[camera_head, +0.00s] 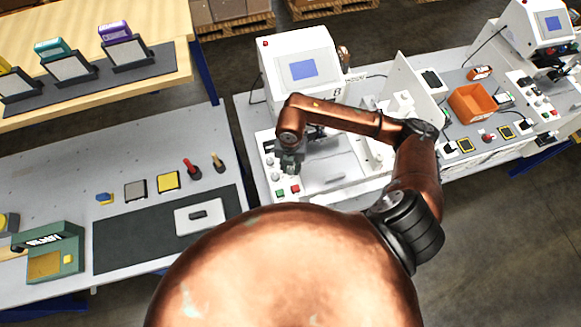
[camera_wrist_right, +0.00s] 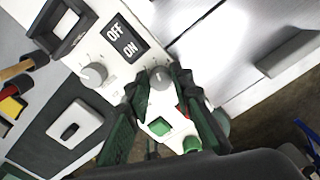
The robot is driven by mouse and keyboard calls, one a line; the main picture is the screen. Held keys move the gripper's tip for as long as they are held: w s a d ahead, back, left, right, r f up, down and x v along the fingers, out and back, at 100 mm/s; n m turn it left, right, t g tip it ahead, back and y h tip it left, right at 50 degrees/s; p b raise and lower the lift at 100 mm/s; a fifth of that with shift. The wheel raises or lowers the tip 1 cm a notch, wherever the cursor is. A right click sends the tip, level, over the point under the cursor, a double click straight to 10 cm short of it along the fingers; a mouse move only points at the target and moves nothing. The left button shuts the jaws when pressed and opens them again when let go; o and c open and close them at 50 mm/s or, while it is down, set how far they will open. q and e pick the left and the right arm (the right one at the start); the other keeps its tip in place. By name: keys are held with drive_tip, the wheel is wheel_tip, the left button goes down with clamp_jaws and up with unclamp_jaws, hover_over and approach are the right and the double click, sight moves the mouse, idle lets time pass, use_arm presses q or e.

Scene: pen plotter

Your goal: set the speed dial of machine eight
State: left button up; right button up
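Machine eight (camera_head: 301,67) is a white machine with a blue screen and an "8" on its body. My right gripper (camera_head: 291,168) is low over the left part of its control panel and hides some controls in the head view. In the right wrist view, a grey dial (camera_wrist_right: 160,78) lies between the spread fingertips of my right gripper (camera_wrist_right: 157,84), with a gap visible on the left side. A second grey dial (camera_wrist_right: 95,74) is left of the fingers. I cannot read which is the speed dial. My left gripper is not in view.
The panel has an OFF/ON switch (camera_wrist_right: 122,40), a green button (camera_head: 280,193) and a red button (camera_head: 295,188) close to the gripper. A grey bench (camera_head: 60,165) with tools and a dark mat stands left. Another white machine (camera_head: 540,25) with an orange bin (camera_head: 471,103) stands right.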

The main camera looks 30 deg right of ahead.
sight(291, 169)
drive_tip(key=shift+o, duration=0.4)
wheel_tip(291, 169, up, 12)
idle(0.4)
idle(0.4)
